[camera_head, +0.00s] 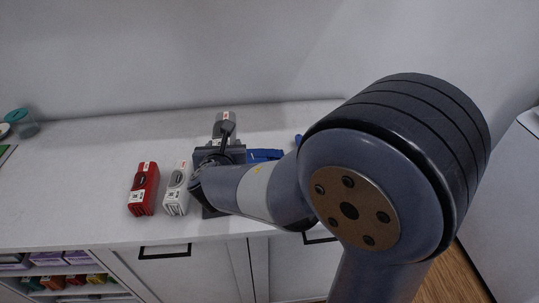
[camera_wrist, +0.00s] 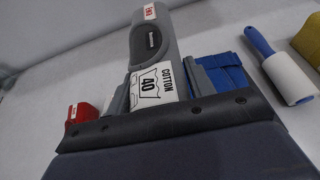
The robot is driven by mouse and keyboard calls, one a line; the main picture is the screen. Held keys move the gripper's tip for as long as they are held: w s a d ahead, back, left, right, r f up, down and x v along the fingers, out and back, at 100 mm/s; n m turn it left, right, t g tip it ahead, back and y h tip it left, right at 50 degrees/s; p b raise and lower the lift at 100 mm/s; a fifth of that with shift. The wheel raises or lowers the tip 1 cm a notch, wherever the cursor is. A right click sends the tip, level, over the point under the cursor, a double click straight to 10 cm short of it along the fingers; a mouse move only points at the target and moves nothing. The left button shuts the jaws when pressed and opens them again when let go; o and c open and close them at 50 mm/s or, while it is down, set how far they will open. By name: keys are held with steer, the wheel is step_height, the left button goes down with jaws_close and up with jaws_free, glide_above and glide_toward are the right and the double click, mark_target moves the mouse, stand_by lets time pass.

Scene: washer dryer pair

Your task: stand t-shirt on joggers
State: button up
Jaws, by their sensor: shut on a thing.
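My gripper (camera_head: 219,153) is over the middle of the white counter, shut on a grey folded garment (camera_head: 225,120). The grey garment also shows in the wrist view (camera_wrist: 155,45), with a red-lettered tag at its top and a "COTTON 40" label between the fingers (camera_wrist: 162,88). A blue folded garment (camera_head: 262,155) lies just to the right of my gripper; it also shows partly hidden in the wrist view (camera_wrist: 226,72). A red garment (camera_head: 143,190) and a white one (camera_head: 176,190) are to the left. I cannot tell which is the t-shirt or the joggers. The grey garment's underside is hidden.
A lint roller (camera_wrist: 285,72) with a blue handle and a mustard-yellow thing (camera_wrist: 309,42) lie to the right. A teal-lidded jar (camera_head: 22,122) stands at the far left. Shelves with coloured packs (camera_head: 65,282) are below the counter. The counter's left part is mostly clear.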

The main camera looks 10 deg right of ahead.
step_height(320, 180, down, 10)
steer(key=shift+w+r+b, duration=0.1)
steer(key=shift+b, duration=0.75)
steer(key=o, duration=1.1)
steer(key=v, duration=1.2)
